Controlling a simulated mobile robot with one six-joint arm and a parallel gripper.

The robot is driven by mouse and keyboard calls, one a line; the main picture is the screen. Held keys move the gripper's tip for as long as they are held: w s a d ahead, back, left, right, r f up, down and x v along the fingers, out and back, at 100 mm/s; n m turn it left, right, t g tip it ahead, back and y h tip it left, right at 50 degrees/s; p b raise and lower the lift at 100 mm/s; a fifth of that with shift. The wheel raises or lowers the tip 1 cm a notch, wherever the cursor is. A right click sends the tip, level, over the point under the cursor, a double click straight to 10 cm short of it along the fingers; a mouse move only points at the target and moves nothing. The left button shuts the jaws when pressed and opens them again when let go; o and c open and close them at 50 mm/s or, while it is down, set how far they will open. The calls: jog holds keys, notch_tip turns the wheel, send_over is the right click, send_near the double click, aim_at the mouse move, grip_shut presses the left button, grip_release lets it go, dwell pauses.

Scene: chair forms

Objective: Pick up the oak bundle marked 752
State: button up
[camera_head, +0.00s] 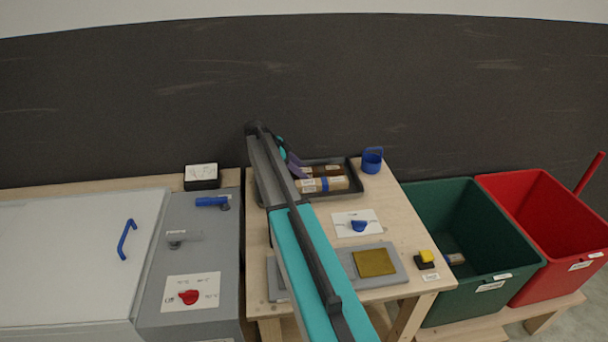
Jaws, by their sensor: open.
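A light wooden bundle (340,183) with a blue band and pale labels lies in a dark tray (356,166) on the wooden table. A darker brown bundle (328,171) lies just behind it in the same tray. The labels are too small to read, so I cannot tell which one bears 752. My gripper (300,166), with purple fingers, is open at the left part of the tray, close to the bundles' left ends. My teal and grey arm hides the tray's left side.
A blue cup (372,160) stands behind the tray. A grey plate with a brass square (374,263) and a yellow-black button (427,258) are at the front. Green (470,215) and red (545,225) bins stand right. A grey cabinet (190,255) stands left.

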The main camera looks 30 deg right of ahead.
jog(key=c, duration=1)
jog(key=shift+r, duration=0.15)
jog(key=shift+c, duration=0.2)
notch_tip(320, 180, up, 10)
jog(key=b, duration=0.3)
